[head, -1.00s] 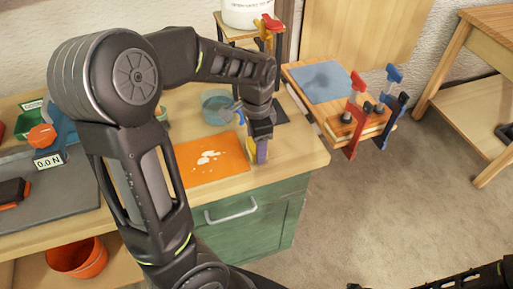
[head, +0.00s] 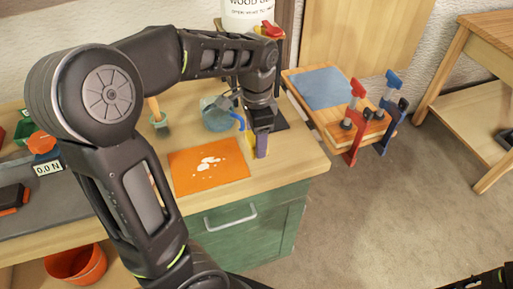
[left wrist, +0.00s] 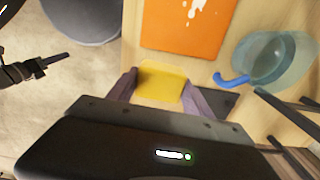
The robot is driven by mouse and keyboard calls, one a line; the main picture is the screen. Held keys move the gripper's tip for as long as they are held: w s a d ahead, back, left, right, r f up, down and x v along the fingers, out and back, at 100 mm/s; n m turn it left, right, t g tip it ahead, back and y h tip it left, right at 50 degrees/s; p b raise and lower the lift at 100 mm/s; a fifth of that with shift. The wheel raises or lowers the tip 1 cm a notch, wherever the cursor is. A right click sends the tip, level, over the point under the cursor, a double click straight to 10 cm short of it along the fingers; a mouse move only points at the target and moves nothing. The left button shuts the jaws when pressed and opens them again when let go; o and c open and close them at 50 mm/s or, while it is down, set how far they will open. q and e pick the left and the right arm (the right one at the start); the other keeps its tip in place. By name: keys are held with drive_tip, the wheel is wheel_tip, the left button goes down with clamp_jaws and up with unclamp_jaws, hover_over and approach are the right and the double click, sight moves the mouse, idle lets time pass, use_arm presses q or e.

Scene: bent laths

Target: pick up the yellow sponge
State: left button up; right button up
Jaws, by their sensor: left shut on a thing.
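The yellow sponge (left wrist: 161,82) is between the two purple-grey fingers of my left gripper (left wrist: 158,88) in the left wrist view. In the head view my left gripper (head: 259,146) points down near the right end of the workbench, and only a sliver of the sponge (head: 251,141) shows beside a finger. The gripper is shut on the sponge. I cannot tell whether the sponge touches the bench top. A dark part of my right arm shows at the lower right of the head view; its jaws cannot be made out.
An orange sheet (head: 208,167) with white spots lies left of the gripper. A clear bluish bowl (head: 216,117) with a blue-handled tool (left wrist: 232,79) stands close behind. Red and blue clamps (head: 356,120) stand on the side table to the right. The bench's front edge is near.

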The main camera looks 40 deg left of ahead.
use_arm(q)
wheel_tip(320, 180, up, 5)
idle(0.7)
drive_tip(key=o, duration=0.8)
drive_tip(key=c, duration=0.5)
